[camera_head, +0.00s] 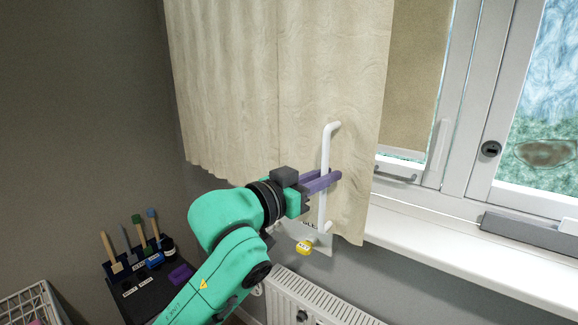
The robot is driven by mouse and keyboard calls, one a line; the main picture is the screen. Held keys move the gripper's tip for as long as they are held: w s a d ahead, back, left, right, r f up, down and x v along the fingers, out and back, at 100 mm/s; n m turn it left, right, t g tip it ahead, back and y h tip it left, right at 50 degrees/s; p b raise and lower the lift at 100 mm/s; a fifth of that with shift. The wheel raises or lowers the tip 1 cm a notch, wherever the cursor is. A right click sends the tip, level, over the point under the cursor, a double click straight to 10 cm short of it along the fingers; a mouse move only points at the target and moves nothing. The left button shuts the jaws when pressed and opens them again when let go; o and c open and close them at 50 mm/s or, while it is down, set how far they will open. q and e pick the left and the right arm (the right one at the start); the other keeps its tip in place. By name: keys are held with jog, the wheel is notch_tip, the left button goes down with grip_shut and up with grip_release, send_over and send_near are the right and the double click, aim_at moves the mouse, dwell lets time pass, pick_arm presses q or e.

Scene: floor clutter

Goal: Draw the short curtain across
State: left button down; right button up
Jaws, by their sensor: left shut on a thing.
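The short curtain (240,85) is cream cloth and hangs at the upper left of the window, covering its left part. A white pull handle (326,150) stands upright at the curtain's right part, near its leading edge. My left gripper (328,180), with purple fingers, is shut on the handle at about its middle. My left arm comes up from the bottom of the view and hides part of the lower wall. My right gripper is not in view.
A beige blind (408,75) hangs behind the curtain's right edge. The white sill (460,255) runs below the window, with a grey bar (530,232) on it. A radiator (320,302) is below. A dark rack of tools (145,275) stands at lower left.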

pick_arm(q)
jog(key=s+d, duration=0.7)
jog(key=d, duration=0.2)
jog(key=shift+s+d, duration=0.15)
jog(key=shift+s, duration=0.2)
jog(key=c, duration=0.9)
grip_release()
jog(key=shift+o, duration=0.2)
jog(key=shift+s+d, duration=0.15)
jog(key=shift+d, duration=0.05)
jog(key=shift+a, duration=0.1)
